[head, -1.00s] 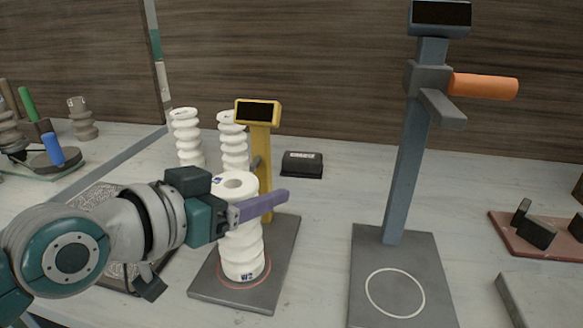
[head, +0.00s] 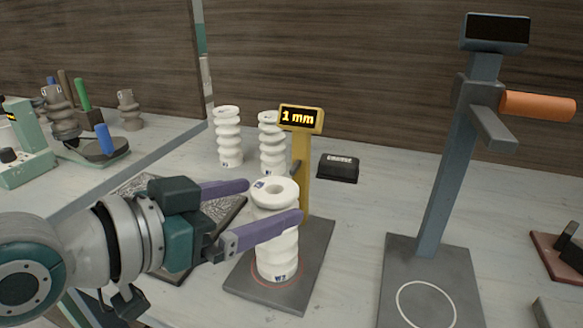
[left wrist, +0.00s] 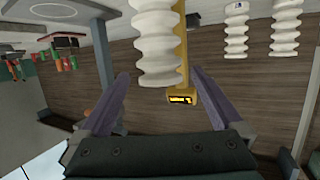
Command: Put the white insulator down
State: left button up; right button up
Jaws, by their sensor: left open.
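The white insulator (head: 277,243), a ribbed column with a hole in its top, stands upright on the dark base plate (head: 318,262) of the yellow gauge (head: 301,165). The gauge's display reads "1 mm". My left gripper (head: 273,200) is open, with one purple finger in front of the insulator's upper part and the other behind it, to the left. In the left wrist view, the insulator (left wrist: 157,42) appears inverted, its top between the spread fingertips, with gaps on both sides. My right gripper is not in view.
Two similar white insulators (head: 228,140) (head: 271,145) stand behind. A blue stand with an orange handle (head: 537,105) is at right, its plate (head: 393,300) empty. A black block (head: 338,168) lies behind the gauge. A dark speckled mat (head: 134,191) lies by my left gripper.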

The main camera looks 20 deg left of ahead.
pick_arm(q)
jog(key=v, duration=0.5)
jog(key=s+a+f+n+g+y, duration=0.1)
jog(key=s+f+g+y, duration=0.2)
jog(key=s, duration=0.6)
jog(key=s+f+n+g+y, duration=0.1)
jog(key=s+f+g+y, duration=0.1)
jog(key=s+f+g, duration=0.2)
jog(key=s+g, duration=0.2)
jog(key=s, duration=0.2)
jog(key=shift+s+a+n+g+y+p, duration=0.3)
jog(key=shift+s+a+n+g+y, duration=0.05)
jog(key=shift+s+n+g+y, duration=0.05)
notch_tip(320, 180, up, 48)
jog(key=p, duration=4.7)
jog(key=shift+p, duration=0.4)
